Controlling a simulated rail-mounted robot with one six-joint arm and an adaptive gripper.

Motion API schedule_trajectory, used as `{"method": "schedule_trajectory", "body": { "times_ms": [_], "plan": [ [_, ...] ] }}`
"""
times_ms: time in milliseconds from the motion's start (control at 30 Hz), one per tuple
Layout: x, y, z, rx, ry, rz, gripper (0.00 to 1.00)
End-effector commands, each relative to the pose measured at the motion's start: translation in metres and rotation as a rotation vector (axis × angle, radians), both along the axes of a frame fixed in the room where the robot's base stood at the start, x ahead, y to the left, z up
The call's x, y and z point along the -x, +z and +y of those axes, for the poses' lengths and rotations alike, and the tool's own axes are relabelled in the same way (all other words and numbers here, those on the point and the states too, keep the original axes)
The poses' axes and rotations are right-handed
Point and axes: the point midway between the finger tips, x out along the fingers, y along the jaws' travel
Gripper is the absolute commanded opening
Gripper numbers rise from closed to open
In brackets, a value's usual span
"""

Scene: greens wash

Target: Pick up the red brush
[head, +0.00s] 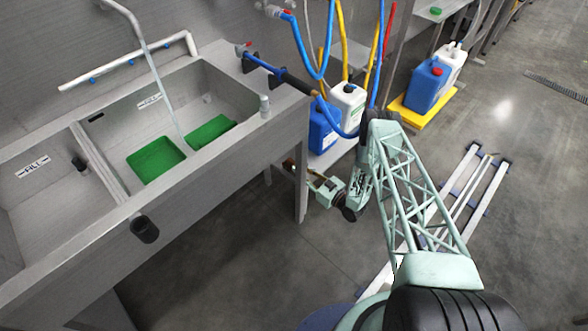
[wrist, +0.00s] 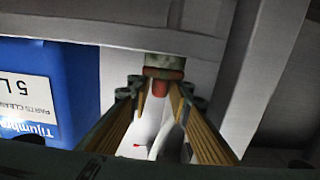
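In the wrist view, my gripper's (wrist: 163,92) two fingers stand apart, one on each side. A small red piece with a grey-green band above it, likely the red brush (wrist: 163,74), shows between and just beyond the fingertips. Whether the fingers touch it is not clear. In the head view, my gripper (head: 298,172) is low, beside the sink's front leg and pointing left under the sink. A small reddish spot shows at its tip, too small to make out. The rest of the brush is hidden.
The sink (head: 232,130) with green trays stands left above my gripper. Its leg (head: 301,190) is close by. A blue jug (head: 323,128) and a white jug (head: 347,108) stand behind; the blue jug (wrist: 45,90) fills the wrist view's left. Open floor (head: 230,250) lies in front.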

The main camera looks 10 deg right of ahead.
Motion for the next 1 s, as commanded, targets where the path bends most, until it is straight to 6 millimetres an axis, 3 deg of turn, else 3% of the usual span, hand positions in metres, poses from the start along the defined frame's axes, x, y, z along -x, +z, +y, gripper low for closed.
{"method": "schedule_trajectory", "body": {
  "times_ms": [400,1000],
  "plan": [
    [-0.030,-0.002,0.021,-0.001,0.002,-0.001,0.18],
    [-0.032,-0.001,0.021,0.000,0.001,0.000,0.18]
  ]
}}
